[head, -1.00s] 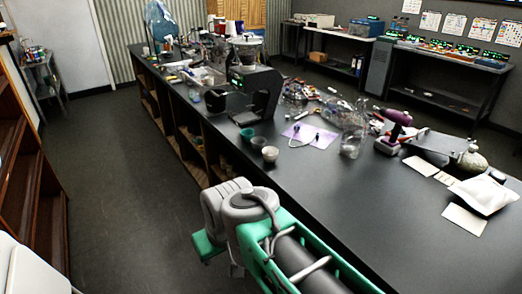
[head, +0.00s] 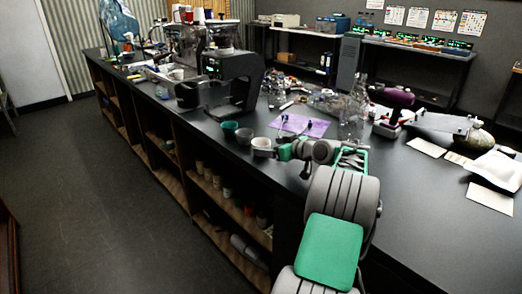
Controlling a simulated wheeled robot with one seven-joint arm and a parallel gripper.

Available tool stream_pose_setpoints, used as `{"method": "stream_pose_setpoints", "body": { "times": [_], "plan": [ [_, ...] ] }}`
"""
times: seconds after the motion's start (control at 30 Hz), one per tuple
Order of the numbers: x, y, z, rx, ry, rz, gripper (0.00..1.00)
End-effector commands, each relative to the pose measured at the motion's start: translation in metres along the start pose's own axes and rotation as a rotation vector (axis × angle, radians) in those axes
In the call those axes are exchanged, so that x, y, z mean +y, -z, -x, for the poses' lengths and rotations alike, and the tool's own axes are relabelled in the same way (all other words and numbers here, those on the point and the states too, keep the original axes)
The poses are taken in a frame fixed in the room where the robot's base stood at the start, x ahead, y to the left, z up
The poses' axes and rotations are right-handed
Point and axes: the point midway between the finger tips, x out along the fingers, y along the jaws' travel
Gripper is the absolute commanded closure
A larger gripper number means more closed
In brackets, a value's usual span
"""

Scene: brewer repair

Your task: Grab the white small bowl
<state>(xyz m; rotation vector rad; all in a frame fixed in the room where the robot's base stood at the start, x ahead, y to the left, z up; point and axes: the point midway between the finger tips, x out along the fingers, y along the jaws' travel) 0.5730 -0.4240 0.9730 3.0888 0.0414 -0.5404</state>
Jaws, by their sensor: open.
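A small white bowl (head: 262,148) stands upright near the long dark counter's front edge, the nearest of a short row of small vessels. A greyish cup (head: 244,137) and a teal cup (head: 230,127) stand just behind it to the left. My gripper (head: 284,152) is open, close to the right side of the white bowl. Its green tips are small in the head view, and I cannot tell whether they touch the bowl. My arm reaches over the counter's front edge from the lower right.
A black coffee machine (head: 238,68) stands behind the cups. A purple sheet (head: 312,127) and a clear glass vessel (head: 351,122) lie beyond my gripper. A purple tool (head: 391,104) is further right.

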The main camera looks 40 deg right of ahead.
Motion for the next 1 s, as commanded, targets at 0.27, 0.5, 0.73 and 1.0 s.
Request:
{"method": "stream_pose_setpoints", "body": {
  "times": [0.27, 0.5, 0.73, 1.0],
  "plan": [
    [-0.006, 0.002, -0.046, -0.002, 0.007, 0.001, 0.13],
    [-0.005, 0.001, -0.046, -0.002, 0.003, 0.000, 0.15],
    [-0.004, 0.001, -0.045, -0.002, 0.002, 0.000, 0.34],
    [-0.004, 0.001, -0.045, -0.002, 0.001, 0.000, 0.56]
  ]
}}
